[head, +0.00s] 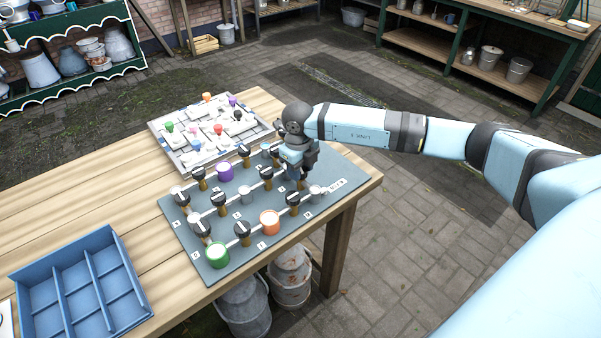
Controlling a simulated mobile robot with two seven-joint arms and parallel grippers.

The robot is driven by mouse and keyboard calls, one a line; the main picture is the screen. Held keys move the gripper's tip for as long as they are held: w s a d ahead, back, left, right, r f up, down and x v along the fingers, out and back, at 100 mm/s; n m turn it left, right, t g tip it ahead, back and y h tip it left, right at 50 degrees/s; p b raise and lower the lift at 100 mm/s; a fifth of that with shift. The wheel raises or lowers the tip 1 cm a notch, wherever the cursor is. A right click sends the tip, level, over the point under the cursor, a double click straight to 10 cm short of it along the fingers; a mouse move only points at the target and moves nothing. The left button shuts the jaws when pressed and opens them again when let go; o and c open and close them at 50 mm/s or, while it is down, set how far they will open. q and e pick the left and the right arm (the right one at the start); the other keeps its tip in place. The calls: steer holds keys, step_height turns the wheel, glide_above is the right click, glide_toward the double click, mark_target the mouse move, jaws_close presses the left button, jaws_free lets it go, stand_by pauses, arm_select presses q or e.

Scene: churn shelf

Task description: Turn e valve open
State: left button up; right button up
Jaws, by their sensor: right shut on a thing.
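A grey valve board (215,283) lies on the wooden table. It carries rows of black-and-white valve knobs on brass stems, joined by white pipes to coloured and grey cups. My right gripper (300,176) points down over the right part of the board, shut on a valve knob that its fingers mostly hide. The small letter labels are too small for me to tell which valve this is. A free valve knob (293,199) stands just in front of the gripper, and another (266,174) just to its left. My left gripper is out of view.
Behind the valve board lies a pale board (172,150) with coloured pegs. A blue divided tray (60,268) sits at the table's front left. Bare table (120,205) lies left of the board.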

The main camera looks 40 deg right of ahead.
steer(key=shift+w+n+b, duration=0.1)
steer(key=shift+n+b, duration=0.35)
steer(key=shift+n, duration=0.35)
steer(key=shift+n+b, duration=0.55)
steer(key=shift+n, duration=0.45)
steer(key=shift+r+n, duration=0.1)
steer(key=shift+n, duration=0.2)
steer(key=o, duration=0.8)
steer(key=shift+o, duration=0.6)
